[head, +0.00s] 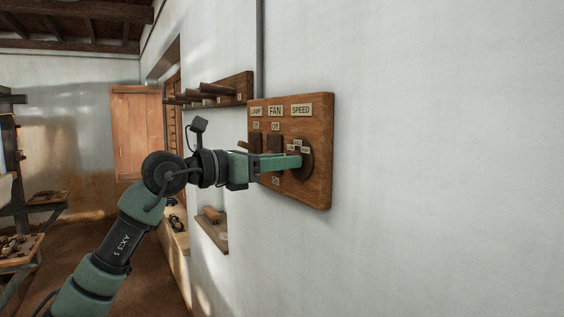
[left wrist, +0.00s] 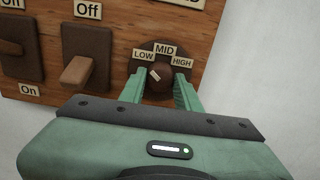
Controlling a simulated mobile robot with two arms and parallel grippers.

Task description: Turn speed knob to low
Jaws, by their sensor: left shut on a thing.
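The speed knob (left wrist: 160,84) is a dark brown round knob on a dark dial plate (head: 307,169), under the labels LOW, MID and HIGH. Its small white mark slants up and left, toward the LOW label (left wrist: 143,56). My left gripper (head: 297,161) reaches the dial from the left in the head view. In the left wrist view its two green fingers (left wrist: 162,88) are on either side of the knob, shut on it. In the head view the fingers hide most of the knob. My right gripper is not in view.
The wooden switch board (head: 320,145) is fixed to the white wall. The fan switch (left wrist: 88,60) is left of the dial, with the lamp switch (left wrist: 17,45) beyond it. A rack with pegs (head: 238,87) hangs behind the board. The wall right of the board is bare.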

